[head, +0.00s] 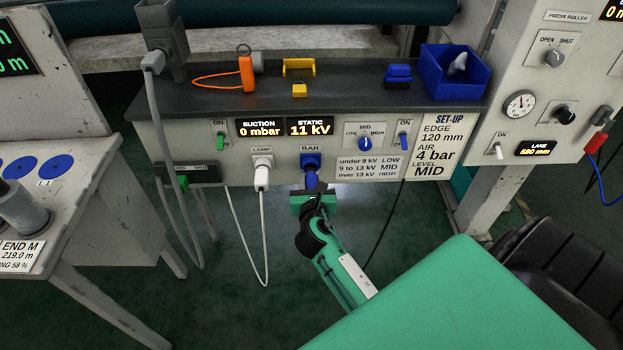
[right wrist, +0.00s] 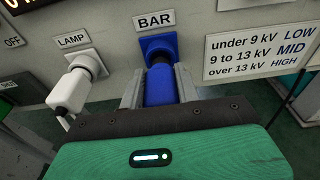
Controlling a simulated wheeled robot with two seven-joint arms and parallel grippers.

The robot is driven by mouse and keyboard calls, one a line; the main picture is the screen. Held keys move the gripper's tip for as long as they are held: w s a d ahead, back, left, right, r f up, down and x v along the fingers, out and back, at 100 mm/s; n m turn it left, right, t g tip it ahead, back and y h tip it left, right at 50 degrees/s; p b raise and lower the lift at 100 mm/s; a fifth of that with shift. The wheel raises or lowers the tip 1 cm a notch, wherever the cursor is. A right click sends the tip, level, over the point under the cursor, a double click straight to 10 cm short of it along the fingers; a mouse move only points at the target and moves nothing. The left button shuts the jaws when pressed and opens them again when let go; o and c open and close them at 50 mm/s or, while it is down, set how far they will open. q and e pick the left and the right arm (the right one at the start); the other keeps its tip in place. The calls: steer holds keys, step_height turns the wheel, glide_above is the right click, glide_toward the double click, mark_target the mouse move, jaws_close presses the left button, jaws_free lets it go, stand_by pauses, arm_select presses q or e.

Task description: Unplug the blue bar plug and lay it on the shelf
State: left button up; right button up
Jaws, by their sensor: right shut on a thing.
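The blue bar plug (head: 311,180) is in the blue socket (head: 310,161) under the BAR label on the front panel. My right gripper (head: 312,188) is shut on the plug from the front. In the right wrist view the blue plug (right wrist: 160,86) lies between the two grey fingers (right wrist: 159,88), its dark nose at the blue socket (right wrist: 157,47). I cannot tell how deep it sits. The dark shelf (head: 345,92) is above the panel. My left gripper is not in view.
A white lamp plug (head: 262,176) sits left of the bar plug, with its cord hanging down. On the shelf are an orange tool (head: 247,73), yellow pieces (head: 299,90), a blue block (head: 398,75) and a blue bin (head: 440,82). The shelf's front middle has bare room.

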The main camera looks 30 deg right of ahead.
steer(key=shift+s+a, duration=0.15)
steer(key=shift+s, duration=0.1)
steer(key=shift+p+v, duration=0.35)
steer(key=shift+v, duration=0.6)
steer(key=shift+f, duration=0.15)
